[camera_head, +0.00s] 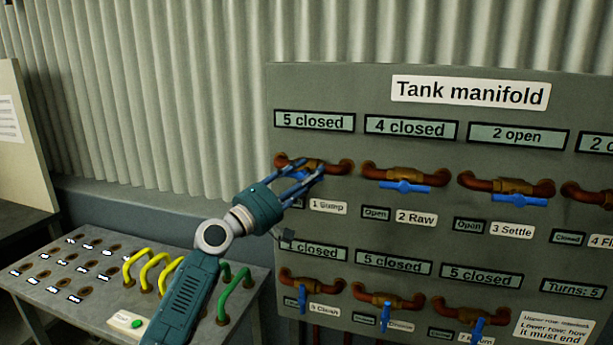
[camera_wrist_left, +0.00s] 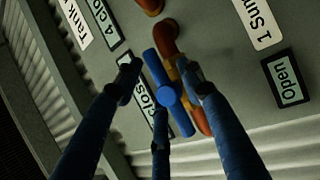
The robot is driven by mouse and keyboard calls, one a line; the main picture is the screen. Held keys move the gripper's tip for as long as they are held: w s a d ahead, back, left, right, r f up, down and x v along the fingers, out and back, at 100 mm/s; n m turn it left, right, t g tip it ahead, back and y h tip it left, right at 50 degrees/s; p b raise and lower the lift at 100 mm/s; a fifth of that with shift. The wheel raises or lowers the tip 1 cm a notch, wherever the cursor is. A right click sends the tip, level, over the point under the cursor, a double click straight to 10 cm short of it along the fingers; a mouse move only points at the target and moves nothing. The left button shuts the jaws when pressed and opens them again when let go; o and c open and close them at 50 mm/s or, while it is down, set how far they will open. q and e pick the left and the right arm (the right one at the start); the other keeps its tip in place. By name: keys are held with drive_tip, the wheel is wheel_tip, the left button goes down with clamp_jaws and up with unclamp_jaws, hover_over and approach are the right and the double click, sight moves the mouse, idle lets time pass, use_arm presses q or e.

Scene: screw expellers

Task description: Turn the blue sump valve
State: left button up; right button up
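The sump valve's blue handle (camera_wrist_left: 165,88) shows in the left wrist view, lying roughly along its red-brown pipe (camera_wrist_left: 165,38). My left gripper (camera_wrist_left: 160,75) is open, with fingers on both sides of the handle in that view; I cannot tell if they touch it. In the head view, my left gripper (camera_head: 308,178) reaches in front of the sump valve at the upper left of the panel and hides most of it. The label 1 Sump (camera_head: 328,207) sits below, and a plate reading Open (camera_wrist_left: 285,80) is beside it. My right gripper is not in view.
The Tank manifold panel (camera_head: 375,80) holds several other blue-handled valves, including 2 Raw (camera_head: 405,187) and 3 Settle (camera_head: 518,200). A display reads 5 closed (camera_head: 314,121); another reads Turns: 5 (camera_head: 572,289).

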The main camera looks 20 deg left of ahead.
use_arm(q)
drive_tip(key=v, duration=1.2)
drive_tip(key=s, duration=0.8)
drive_tip(key=shift+p, duration=0.45)
drive_tip(key=shift+a, duration=0.15)
